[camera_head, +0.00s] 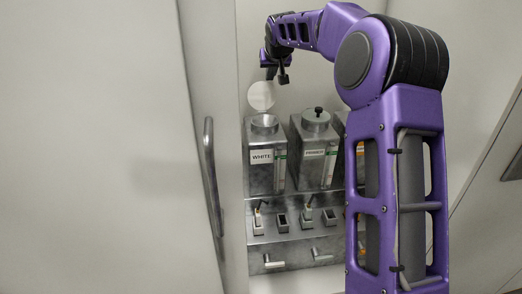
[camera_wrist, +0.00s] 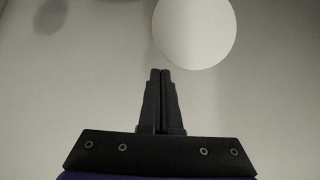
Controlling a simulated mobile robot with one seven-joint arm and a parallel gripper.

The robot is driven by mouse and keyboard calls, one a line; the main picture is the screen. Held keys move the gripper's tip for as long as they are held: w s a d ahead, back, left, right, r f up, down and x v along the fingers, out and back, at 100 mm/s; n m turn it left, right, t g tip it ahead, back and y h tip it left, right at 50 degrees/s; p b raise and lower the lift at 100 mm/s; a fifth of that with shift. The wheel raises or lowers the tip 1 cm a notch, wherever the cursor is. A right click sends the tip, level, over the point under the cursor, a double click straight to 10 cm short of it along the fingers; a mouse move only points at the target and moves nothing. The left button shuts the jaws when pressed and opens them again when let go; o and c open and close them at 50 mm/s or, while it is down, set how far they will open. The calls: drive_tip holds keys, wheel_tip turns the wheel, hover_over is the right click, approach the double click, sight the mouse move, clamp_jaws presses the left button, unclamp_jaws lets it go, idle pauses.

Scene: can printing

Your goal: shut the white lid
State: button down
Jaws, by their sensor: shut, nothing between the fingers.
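The white lid (camera_head: 261,95) is a pale round disc standing open, tilted up behind the mouth of the metal container labelled WHITE (camera_head: 264,158). In the wrist view the lid (camera_wrist: 195,30) is a bright disc just beyond and to the right of the fingertips. My gripper (camera_head: 283,78) is above the lid and slightly to its right in the head view. The wrist view shows my gripper's fingers (camera_wrist: 161,72) together and empty. I cannot tell whether the fingertips touch the lid.
A second metal container, labelled PRIMER (camera_head: 315,150), stands to the right with its black-knobbed lid on. A third is mostly hidden behind my arm. Below is a metal panel (camera_head: 290,255) with switches and handles. A door with a vertical handle (camera_head: 211,170) is on the left.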

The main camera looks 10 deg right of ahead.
sight(271, 87)
drive_tip(key=shift+f, duration=0.1)
idle(0.3)
drive_tip(key=shift+s+f+b, duration=0.15)
drive_tip(key=shift+f+b, duration=1.05)
drive_tip(key=shift+f, duration=0.75)
drive_tip(key=shift+s+f+b, duration=0.15)
drive_tip(key=shift+s+b, duration=0.65)
drive_tip(key=shift+b, duration=0.1)
drive_tip(key=shift+s+r, duration=0.15)
drive_tip(key=shift+r, duration=0.4)
